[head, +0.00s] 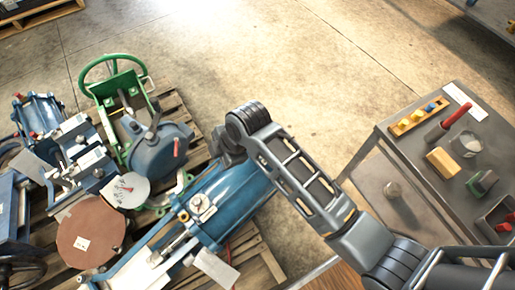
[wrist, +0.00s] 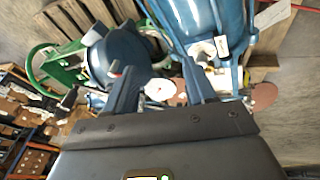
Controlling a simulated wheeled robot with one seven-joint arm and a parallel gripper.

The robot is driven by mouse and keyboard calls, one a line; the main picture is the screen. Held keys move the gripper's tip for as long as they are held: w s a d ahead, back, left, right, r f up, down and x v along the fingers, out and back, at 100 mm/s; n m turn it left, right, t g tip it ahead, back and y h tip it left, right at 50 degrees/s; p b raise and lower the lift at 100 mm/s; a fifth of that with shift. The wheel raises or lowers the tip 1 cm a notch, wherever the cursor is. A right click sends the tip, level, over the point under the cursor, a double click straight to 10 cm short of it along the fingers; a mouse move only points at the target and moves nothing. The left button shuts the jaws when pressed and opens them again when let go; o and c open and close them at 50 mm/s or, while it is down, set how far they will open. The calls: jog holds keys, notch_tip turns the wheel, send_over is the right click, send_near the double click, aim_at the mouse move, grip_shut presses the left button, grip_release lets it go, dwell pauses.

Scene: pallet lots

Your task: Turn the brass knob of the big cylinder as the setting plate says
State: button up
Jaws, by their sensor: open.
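The big blue cylinder (head: 238,203) lies on the pallet in the middle of the head view. Its blue body also shows at the top of the wrist view (wrist: 205,22). A pale fitting (head: 200,204) with a small knob-like top sits on its near end; I cannot tell whether this is the brass knob. A pale blank-looking plate (head: 216,268) is beside that end; no setting is readable. My gripper (head: 228,150) is above the cylinder's far end, partly hidden by my arm. In the wrist view my gripper (wrist: 160,68) has its fingers apart, with nothing held.
A green handwheel (head: 112,72), a blue round housing (head: 160,150), a white dial (head: 127,190) and a brown disc (head: 90,232) crowd the pallet (head: 258,262). A grey table (head: 425,165) with tools and blocks stands right. Open floor lies behind.

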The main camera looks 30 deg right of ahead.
jog(key=w+d+n+g+h+b, duration=0.1)
jog(key=d, duration=0.3)
jog(key=w+d+f+n+g+h, duration=0.1)
jog(key=d, duration=0.3)
jog(key=w+d+f+n+g+h+b, duration=0.1)
jog(key=d+n, duration=0.1)
jog(key=d, duration=0.2)
jog(key=shift+w+d+f+b, duration=0.1)
jog(key=shift+d+f+b, duration=0.05)
jog(key=shift+d+b, duration=0.2)
jog(key=shift+d+f, duration=0.15)
jog(key=shift+f, duration=0.05)
notch_tip(320, 180, down, 7)
jog(key=b, duration=0.2)
jog(key=shift+f+b, duration=0.15)
jog(key=shift+b, duration=0.25)
grip_shut()
